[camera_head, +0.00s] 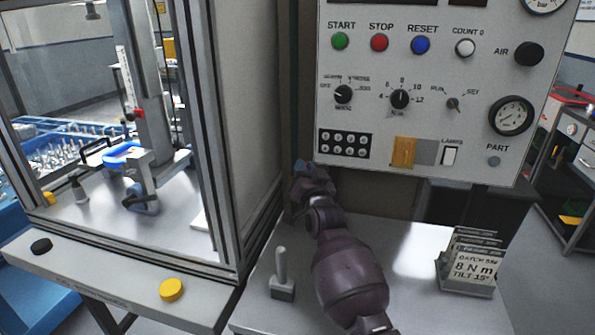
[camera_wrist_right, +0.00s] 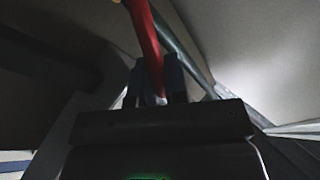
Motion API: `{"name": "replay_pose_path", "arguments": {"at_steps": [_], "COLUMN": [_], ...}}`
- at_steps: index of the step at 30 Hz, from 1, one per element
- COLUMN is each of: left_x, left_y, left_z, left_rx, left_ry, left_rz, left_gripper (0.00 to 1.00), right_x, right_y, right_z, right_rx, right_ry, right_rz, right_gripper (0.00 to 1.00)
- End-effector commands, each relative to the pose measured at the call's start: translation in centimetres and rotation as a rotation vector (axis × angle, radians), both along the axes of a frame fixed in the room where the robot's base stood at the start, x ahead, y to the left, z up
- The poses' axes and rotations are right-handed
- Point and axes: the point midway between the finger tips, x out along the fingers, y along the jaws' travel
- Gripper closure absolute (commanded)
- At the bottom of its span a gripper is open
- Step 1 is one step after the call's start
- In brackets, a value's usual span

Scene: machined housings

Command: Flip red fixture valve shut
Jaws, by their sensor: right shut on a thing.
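A red valve handle (camera_wrist_right: 147,40) shows in the right wrist view as a long narrow bar coming down from the top edge. My right gripper (camera_wrist_right: 158,78) is shut on its lower end, with a dark finger on each side. In the head view my right gripper (camera_head: 301,168) reaches low beside the control panel, near the enclosure's corner post. The red handle is hidden there by my arm or the panel. My left gripper is not in view.
A control panel (camera_head: 440,125) with buttons, knobs and gauges hangs above my right arm. A glazed enclosure (camera_head: 237,130) stands to the left. A small upright grey lever (camera_head: 282,275) and a card holder (camera_head: 466,287) flank my arm on the bench (camera_head: 405,250).

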Motion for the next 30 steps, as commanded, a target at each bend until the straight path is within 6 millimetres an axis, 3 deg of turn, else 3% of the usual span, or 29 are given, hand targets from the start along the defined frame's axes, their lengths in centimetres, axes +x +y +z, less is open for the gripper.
{"name": "replay_pose_path", "arguments": {"at_steps": [9, 25, 26, 30], "left_x": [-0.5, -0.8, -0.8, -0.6], "left_y": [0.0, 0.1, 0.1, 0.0], "left_z": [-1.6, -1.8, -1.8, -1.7], "left_rx": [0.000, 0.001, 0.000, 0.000], "left_ry": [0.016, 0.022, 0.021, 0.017], "left_rz": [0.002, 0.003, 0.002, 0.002], "left_gripper": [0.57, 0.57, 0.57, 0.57], "right_x": [-0.3, -0.4, -0.4, -0.3], "right_y": [-1.0, -1.1, -1.1, -1.1], "right_z": [-0.8, -0.7, -0.7, -0.7], "right_rx": [0.123, 0.147, 0.147, 0.145], "right_ry": [-0.038, -0.048, -0.048, -0.047], "right_rz": [-0.002, 0.000, 0.000, 0.000], "right_gripper": [1.00, 1.00, 0.82, 0.62]}}
